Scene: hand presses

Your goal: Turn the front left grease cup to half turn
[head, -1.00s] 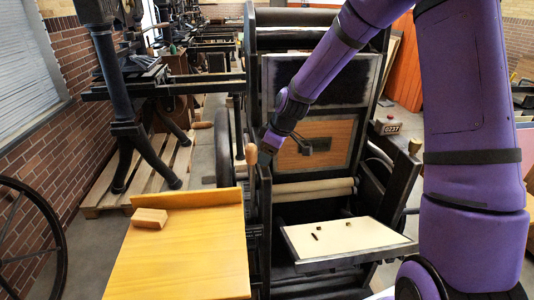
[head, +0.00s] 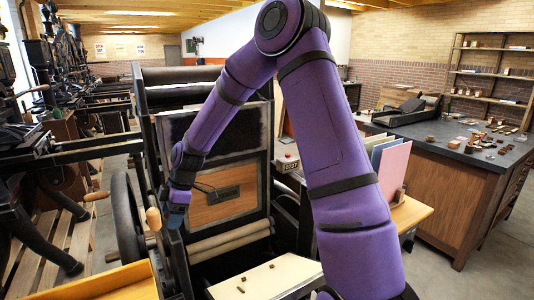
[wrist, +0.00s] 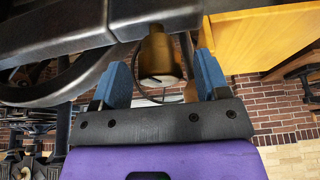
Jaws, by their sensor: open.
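The brass grease cup (wrist: 158,55) shows in the wrist view below a dark press bar, at the front left of the press. My gripper (wrist: 162,78) is open, with one blue finger on each side of the cup. Gaps show between the fingers and the cup, so it is not gripped. In the head view my gripper (head: 175,208) is at the left side of the press (head: 225,165), just right of a wooden handle (head: 153,218). The cup cannot be made out there, and its turn setting cannot be read.
A pale feed board (head: 265,278) with small pieces on it juts out at the press front. A yellow wooden board (head: 110,285) is at lower left. A spoked flywheel (head: 127,215) stands close left of my gripper. A dark-topped counter (head: 460,150) is at right.

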